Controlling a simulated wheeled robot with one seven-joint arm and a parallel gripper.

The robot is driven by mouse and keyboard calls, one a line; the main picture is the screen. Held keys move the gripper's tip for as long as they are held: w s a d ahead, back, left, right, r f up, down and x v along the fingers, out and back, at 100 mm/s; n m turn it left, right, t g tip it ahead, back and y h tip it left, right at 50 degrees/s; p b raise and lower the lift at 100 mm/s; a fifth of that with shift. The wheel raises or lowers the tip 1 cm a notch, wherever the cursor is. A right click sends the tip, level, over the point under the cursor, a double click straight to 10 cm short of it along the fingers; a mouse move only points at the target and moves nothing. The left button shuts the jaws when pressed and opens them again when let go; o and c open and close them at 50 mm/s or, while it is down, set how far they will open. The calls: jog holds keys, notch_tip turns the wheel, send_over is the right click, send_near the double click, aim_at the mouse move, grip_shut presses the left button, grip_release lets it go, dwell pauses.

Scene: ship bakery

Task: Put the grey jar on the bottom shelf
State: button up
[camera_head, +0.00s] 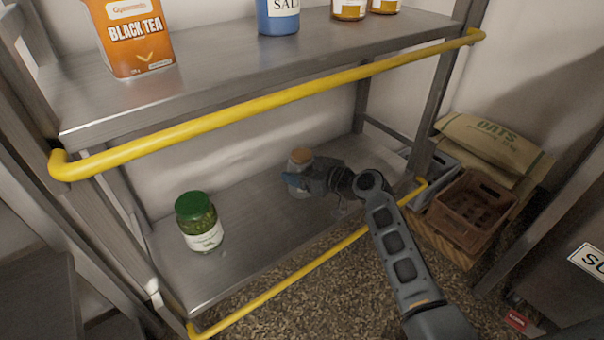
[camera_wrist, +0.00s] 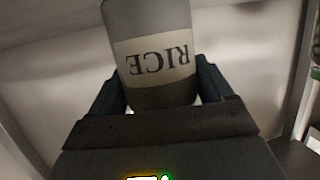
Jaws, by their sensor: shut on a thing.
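The grey jar (camera_head: 299,158) has a brownish lid and is at the bottom shelf (camera_head: 262,235), towards its back middle. Its body is largely hidden by my gripper (camera_head: 294,184) in the head view. In the wrist view the grey jar (camera_wrist: 150,50) shows a pale label reading RICE, upside down in the picture. My gripper (camera_wrist: 162,98) is shut on it, one finger on each side. The jar looks upright. I cannot tell whether its base touches the shelf.
A green-lidded jar (camera_head: 200,222) stands on the bottom shelf to the left. Yellow rails (camera_head: 280,98) run along both shelf fronts. The upper shelf holds a black tea tin (camera_head: 136,38) and a blue salt container (camera_head: 278,16). A brown crate (camera_head: 468,212) and oats sack (camera_head: 490,142) are at right.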

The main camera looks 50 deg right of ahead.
jog(key=shift+f, duration=0.2)
jog(key=o, duration=1.5)
jog(key=shift+c, duration=0.2)
jog(key=shift+r, duration=0.1)
jog(key=shift+s+r, duration=0.15)
jog(key=shift+s, duration=0.1)
jog(key=d+p+v, duration=0.1)
jog(key=p+v, duration=0.2)
jog(key=v, duration=0.8)
jog(key=s+a+f+m+g+h, duration=0.1)
jog(key=s+a+f, duration=0.1)
jog(key=s+a, duration=0.5)
jog(key=s+a+f+m+g, duration=0.15)
jog(key=s+a, duration=0.25)
jog(key=a, duration=0.6)
jog(key=s+a+r+n+t+y, duration=0.1)
jog(key=s+a+r, duration=0.4)
jog(key=s+r, duration=0.2)
jog(key=s+a+r+n+t+y, duration=0.1)
jog(key=s+a+r+n+t, duration=0.1)
jog(key=s+a+r, duration=0.3)
jog(key=s+r, duration=0.2)
jog(key=s, duration=0.1)
jog(key=shift+r, duration=0.15)
